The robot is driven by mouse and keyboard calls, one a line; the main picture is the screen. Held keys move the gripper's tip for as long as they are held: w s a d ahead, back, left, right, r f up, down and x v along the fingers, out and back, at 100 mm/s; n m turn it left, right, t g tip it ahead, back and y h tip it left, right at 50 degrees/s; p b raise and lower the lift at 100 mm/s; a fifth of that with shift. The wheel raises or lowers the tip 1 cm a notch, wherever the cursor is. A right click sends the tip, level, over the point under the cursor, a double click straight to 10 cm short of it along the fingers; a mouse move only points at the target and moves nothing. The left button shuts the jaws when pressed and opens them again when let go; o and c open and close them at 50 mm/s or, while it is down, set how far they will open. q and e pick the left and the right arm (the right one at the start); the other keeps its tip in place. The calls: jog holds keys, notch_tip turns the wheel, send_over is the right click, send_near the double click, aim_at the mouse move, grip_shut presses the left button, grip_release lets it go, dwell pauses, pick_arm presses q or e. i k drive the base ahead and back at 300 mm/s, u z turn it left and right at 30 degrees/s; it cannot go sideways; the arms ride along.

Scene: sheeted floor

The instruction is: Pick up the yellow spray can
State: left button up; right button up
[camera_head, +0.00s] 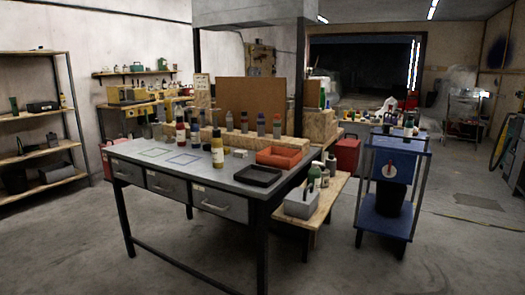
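The yellow spray can (217,148) stands upright on the grey-topped workbench (213,182), near the middle of its surface. It has a pale label and a narrow dark top. A red can (181,138) and another dark-topped can (195,136) stand behind it to the left. Neither of my grippers shows in the head view, so nothing is seen touching the yellow can.
An orange tray (279,157) and a black tray (257,176) lie right of the can. Several spray cans stand on a wooden step behind. A low wooden bench (325,201) and a blue cart (386,215) stand right. Floor before the workbench is clear.

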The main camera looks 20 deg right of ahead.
aim_at(217, 143)
jog(key=z, duration=0.7)
jog(key=i, duration=1.6)
jog(key=u, duration=0.8)
